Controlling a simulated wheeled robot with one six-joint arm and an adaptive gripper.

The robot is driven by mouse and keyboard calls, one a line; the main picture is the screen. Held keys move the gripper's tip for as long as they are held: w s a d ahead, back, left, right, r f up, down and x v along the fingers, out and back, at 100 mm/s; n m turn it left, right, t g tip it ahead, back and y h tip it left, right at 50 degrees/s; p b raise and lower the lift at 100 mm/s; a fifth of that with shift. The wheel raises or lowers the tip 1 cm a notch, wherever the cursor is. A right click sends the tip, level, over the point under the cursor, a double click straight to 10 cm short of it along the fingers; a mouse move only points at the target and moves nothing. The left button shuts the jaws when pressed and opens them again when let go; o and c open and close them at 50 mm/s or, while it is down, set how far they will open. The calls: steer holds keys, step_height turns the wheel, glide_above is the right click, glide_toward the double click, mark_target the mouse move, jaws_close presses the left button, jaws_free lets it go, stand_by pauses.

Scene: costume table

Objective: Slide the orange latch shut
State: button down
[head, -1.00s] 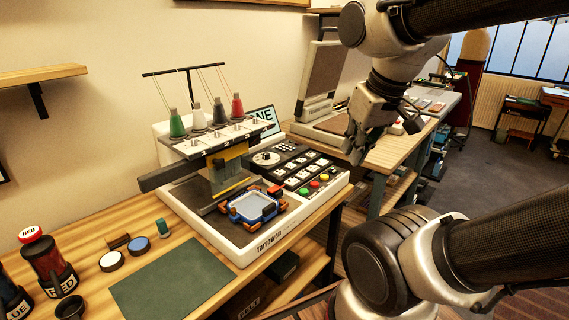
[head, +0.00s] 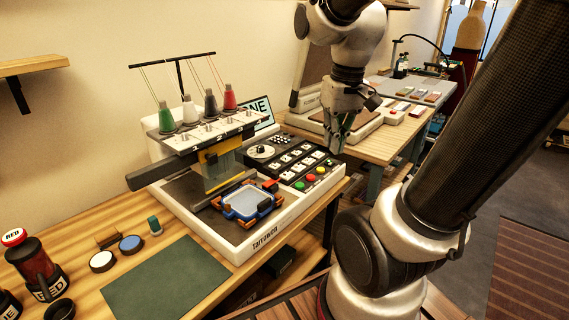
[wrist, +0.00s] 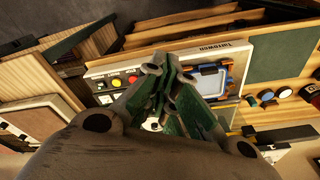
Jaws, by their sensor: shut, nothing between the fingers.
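An embroidery machine (head: 235,243) stands on the wooden table. A blue hoop frame (head: 246,217) with a pale inside lies on its bed. Small orange parts sit around the frame, one of them an orange block (head: 270,186) at its back right corner. Which part is the latch, and how far it has slid, is too small to tell. My gripper (head: 337,148) is shut and empty, above and right of the machine's button panel, apart from the frame. In the wrist view my gripper's fingers (wrist: 170,62) partly cover the panel, and the blue frame (wrist: 228,88) shows beside them.
Thread cones (head: 187,112) and the needle head (head: 216,165) rise over the back of the frame. A button panel (head: 300,165) lies to its right. A green mat (head: 165,283), pucks and bottles (head: 34,262) are at left. Another machine (head: 318,115) stands behind my gripper.

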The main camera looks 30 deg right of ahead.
mark_target(271, 179)
steer(key=w+d+f+m+g+y, duration=0.1)
steer(key=w+d+f+m, duration=0.1)
steer(key=w+m, duration=0.4)
steer(key=w+d+f+m+g+y, duration=0.1)
steer(key=w+f+m, duration=0.3)
steer(key=w, duration=1.2)
steer(key=shift+d+m+y, duration=0.3)
steer(key=shift+d+m, duration=0.05)
steer(key=shift+m, duration=0.85)
steer(key=shift+f, duration=0.1)
steer(key=x, duration=0.9)
steer(key=shift+s+a+f, duration=0.1)
steer(key=shift+s+f, duration=0.05)
steer(key=shift+f, duration=0.15)
steer(key=shift+s+a, duration=0.25)
steer(key=shift+a, duration=0.35)
steer(key=shift+s+a, duration=0.25)
steer(key=shift+a, duration=0.35)
steer(key=shift+s+a+f, duration=0.1)
steer(key=shift+s+a, duration=0.15)
steer(key=shift+a, duration=0.45)
